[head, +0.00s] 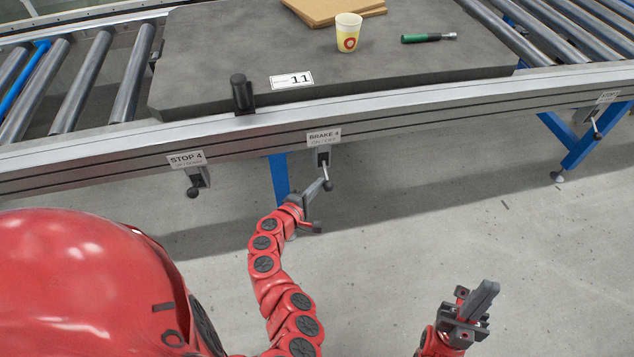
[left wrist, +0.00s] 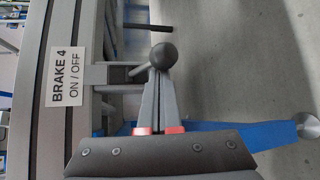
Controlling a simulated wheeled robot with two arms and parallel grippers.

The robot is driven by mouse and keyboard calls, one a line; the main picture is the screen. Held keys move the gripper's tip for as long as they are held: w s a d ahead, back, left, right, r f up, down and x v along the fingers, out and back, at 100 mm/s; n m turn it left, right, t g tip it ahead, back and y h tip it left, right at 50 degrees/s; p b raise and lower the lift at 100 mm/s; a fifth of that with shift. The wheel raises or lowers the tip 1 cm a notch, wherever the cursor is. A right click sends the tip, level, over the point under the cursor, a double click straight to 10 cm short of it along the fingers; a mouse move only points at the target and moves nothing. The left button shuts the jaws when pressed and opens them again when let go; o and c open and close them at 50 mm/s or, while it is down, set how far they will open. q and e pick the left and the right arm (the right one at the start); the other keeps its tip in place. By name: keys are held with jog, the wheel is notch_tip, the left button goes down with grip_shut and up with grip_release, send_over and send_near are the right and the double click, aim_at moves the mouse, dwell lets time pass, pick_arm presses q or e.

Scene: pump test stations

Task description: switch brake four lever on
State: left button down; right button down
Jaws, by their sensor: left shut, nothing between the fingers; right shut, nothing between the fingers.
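The brake four lever (head: 325,172) sticks out and down from a small box under the BRAKE 4 ON/OFF label (head: 324,137) on the conveyor's side rail. Its dark ball knob (left wrist: 163,56) shows large in the left wrist view, and the label (left wrist: 68,77) is at the left there. My left gripper (head: 320,185) is shut and empty, with its fingertips right at the knob. In the left wrist view, the shut fingers (left wrist: 158,90) point at the knob, which overlaps their tips. I cannot tell whether they touch. My right gripper (head: 483,297) is shut and empty, over the floor at lower right.
The STOP 4 lever (head: 193,190) is on the rail to the left, and another stop lever (head: 596,130) is far right. A dark plate (head: 220,50) on the conveyor bears a paper cup (head: 348,33), a green-handled tool (head: 422,38) and cardboard (head: 330,8). Blue legs (head: 279,180) stand below.

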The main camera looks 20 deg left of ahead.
pick_arm(q)
jog(key=r+n+g+p, duration=0.1)
jog(key=g+p, duration=0.1)
jog(key=p, duration=0.4)
jog(key=r+n+g+h+p, duration=0.1)
jog(key=r+p, duration=0.1)
jog(key=p, duration=0.5)
jog(key=r+n+g+p, duration=0.1)
jog(key=r+g+p, duration=0.1)
jog(key=p, duration=0.4)
jog(key=shift+s+d+n+g+h+p, duration=0.25)
jog(key=shift+d+n+g+h+p, duration=0.05)
jog(key=shift+p, duration=0.1)
jog(key=shift+a+r+p, duration=0.1)
jog(key=shift+r+p, duration=0.65)
